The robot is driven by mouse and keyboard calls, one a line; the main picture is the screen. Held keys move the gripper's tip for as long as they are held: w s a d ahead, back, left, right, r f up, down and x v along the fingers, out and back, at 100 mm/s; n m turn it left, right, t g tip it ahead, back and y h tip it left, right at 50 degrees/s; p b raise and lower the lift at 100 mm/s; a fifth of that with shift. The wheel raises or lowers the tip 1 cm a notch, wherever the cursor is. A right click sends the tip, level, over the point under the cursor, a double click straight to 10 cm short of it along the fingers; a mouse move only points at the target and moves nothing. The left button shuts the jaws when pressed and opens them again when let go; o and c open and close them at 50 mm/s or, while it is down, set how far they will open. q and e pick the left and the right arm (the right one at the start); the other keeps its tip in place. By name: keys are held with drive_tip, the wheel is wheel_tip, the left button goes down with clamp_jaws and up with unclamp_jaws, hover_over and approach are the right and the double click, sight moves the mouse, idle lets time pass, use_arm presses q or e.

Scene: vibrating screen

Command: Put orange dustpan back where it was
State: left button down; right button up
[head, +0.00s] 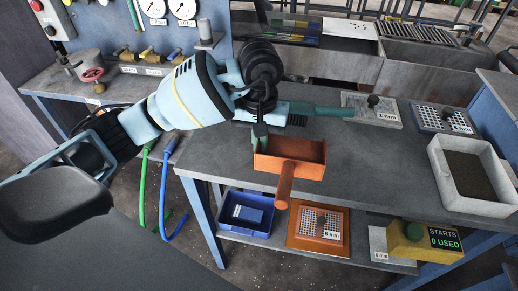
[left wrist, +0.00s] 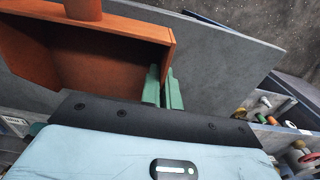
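The orange dustpan (head: 302,171) is at the front edge of the grey table (head: 390,170), its handle (head: 284,185) sticking out past the edge towards me. I cannot tell whether it touches the tabletop. It also shows in the left wrist view (left wrist: 110,62), open side up. My left gripper (head: 259,137) is at the dustpan's left side in the head view. In the left wrist view its green fingers (left wrist: 164,90) are close together with the pan's side wall between them. My right gripper is not in view.
A teal bar (head: 325,110) lies behind the dustpan. A 1 mm sieve (head: 385,115), another sieve (head: 430,118) and a grey tray of dark material (head: 470,175) stand to the right. Below are a blue bin (head: 232,232), a 5 mm sieve (head: 318,225) and a yellow button box (head: 420,250).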

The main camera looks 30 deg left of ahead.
use_arm(q)
drive_tip(key=shift+w+a+f, duration=0.1)
drive_tip(key=shift+f, duration=0.75)
drive_tip(key=shift+w+a+f, duration=0.1)
drive_tip(key=shift+f, duration=0.75)
drive_tip(key=shift+f, duration=0.1)
drive_tip(key=shift+f, duration=0.15)
drive_tip(key=c, duration=1.6)
unclamp_jaws()
drive_tip(key=shift+c, duration=0.2)
wheel_tip(320, 180, up, 12)
drive_tip(key=p, duration=0.1)
drive_tip(key=shift+r, duration=0.2)
